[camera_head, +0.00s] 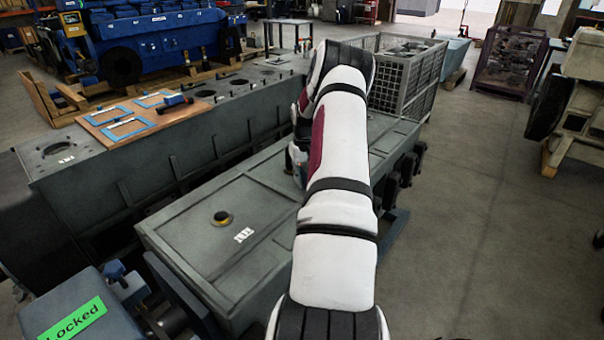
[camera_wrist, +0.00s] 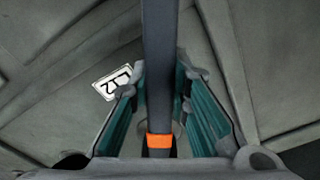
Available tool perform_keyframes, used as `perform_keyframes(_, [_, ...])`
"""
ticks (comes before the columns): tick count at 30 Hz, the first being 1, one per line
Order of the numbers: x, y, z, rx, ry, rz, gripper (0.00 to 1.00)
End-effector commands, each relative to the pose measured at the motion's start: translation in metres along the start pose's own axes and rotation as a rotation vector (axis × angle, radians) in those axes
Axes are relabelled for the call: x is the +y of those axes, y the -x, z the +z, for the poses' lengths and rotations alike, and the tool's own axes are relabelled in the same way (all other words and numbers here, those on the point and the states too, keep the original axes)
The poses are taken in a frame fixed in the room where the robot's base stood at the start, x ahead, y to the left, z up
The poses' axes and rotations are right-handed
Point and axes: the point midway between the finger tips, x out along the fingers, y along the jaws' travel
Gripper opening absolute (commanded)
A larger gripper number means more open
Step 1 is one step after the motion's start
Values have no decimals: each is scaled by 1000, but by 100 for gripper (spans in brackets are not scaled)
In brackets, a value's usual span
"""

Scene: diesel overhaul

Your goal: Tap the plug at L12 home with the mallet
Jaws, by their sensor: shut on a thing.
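In the wrist view my gripper (camera_wrist: 160,78) is shut on the mallet (camera_wrist: 159,35), with a teal-lined finger on each side of its dark handle. An orange band circles the handle low in the picture; the mallet's head cannot be made out. The white L12 label (camera_wrist: 114,82) lies on the grey surface just left of the fingers. The handle and fingers cover the middle of that view, and I cannot make out the plug at L12.
The grey block's top (camera_head: 190,247) has a yellow-ringed round fitting (camera_head: 222,218) beside a small white label. Behind it, a wooden board (camera_head: 108,118) holds blue frames and a dark tool (camera_head: 175,102). A mesh crate (camera_head: 404,75) stands beyond my arm.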

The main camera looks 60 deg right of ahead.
Motion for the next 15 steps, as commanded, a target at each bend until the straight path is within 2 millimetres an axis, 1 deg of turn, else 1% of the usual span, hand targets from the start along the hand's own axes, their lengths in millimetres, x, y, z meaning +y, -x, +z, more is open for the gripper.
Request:
perform_keyframes(5, [2, 3, 2, -4, -1, 1, 0])
perform_keyframes(8, [2, 12, 2, -2, -1, 2, 0])
perform_keyframes(15, [2, 38, 1, -1, 0, 2, 0])
